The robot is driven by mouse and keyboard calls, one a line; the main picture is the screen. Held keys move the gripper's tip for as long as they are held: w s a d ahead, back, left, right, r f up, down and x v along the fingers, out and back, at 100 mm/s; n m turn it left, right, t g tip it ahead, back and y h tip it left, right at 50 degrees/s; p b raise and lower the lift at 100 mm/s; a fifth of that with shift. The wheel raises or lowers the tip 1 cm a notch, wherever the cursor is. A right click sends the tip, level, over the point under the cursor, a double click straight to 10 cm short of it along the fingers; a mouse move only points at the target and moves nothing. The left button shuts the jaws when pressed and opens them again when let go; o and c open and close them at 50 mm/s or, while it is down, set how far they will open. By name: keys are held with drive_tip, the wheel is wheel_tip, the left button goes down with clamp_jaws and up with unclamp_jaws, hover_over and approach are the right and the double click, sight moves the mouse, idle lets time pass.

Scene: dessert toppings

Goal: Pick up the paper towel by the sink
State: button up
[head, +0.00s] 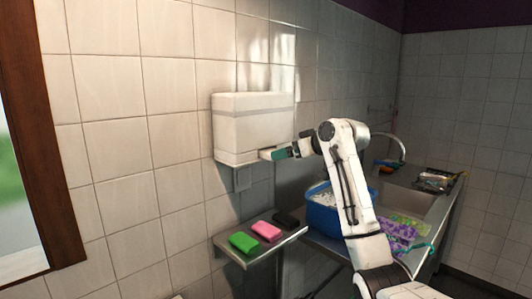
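A white box-shaped dispenser (252,115), which looks like a paper towel dispenser, is fixed to the tiled wall left of the sink (408,197). No separate paper towel sheet can be made out with certainty. My gripper (270,154) is at the dispenser's lower right corner, reaching in from the right. A small pale patch shows at its tip; I cannot tell if it is a fingertip, paper or part of the dispenser. The gripper's fingers are too small to tell whether they are open or shut, or whether they touch the dispenser.
A metal shelf (228,243) below holds green (243,242), pink (266,231) and black (287,219) sponges. A blue tub (322,217) with white contents stands right of it, partly behind my arm. Purple and green packets (397,230) lie by the sink. A curved faucet (402,146) stands behind.

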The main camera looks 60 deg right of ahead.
sight(268, 153)
drive_tip(key=p+x, duration=0.1)
drive_tip(key=x, duration=0.3)
drive_tip(key=shift+w+p, duration=0.3)
drive_tip(key=shift+w, duration=0.15)
drive_tip(key=shift+c, duration=0.4)
drive_tip(key=c, duration=0.9)
